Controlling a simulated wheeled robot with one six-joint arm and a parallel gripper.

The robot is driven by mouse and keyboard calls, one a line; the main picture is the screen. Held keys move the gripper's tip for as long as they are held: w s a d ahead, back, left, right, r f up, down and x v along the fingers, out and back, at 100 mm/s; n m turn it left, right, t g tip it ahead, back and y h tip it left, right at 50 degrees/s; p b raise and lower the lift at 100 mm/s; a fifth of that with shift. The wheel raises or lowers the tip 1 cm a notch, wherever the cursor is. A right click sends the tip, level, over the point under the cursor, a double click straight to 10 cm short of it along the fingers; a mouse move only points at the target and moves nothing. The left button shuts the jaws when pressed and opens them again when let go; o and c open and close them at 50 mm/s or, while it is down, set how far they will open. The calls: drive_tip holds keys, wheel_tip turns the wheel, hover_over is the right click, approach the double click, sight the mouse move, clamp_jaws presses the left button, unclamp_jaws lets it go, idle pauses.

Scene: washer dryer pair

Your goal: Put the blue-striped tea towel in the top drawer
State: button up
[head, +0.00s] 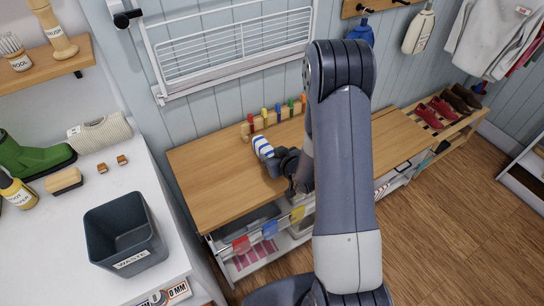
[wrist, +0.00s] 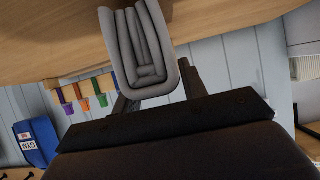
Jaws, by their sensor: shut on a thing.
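The blue-striped tea towel (head: 263,147) is a small folded white bundle with blue stripes, just above or at the wooden bench top in the head view. My gripper (head: 274,160) is shut on it from the right side. In the wrist view the towel (wrist: 146,50) shows as grey folded layers seen end-on between the fingers (wrist: 150,95). I cannot tell from these views whether the towel touches the bench.
The wooden bench (head: 205,175) has a peg rack (head: 265,122) at its back. A dark bin (head: 125,235) stands on the white top at left. A shoe rack (head: 467,120) stands at right.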

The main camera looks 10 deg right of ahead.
drive_tip(key=shift+f, duration=0.5)
drive_tip(key=shift+f, duration=0.15)
drive_tip(key=o, duration=1)
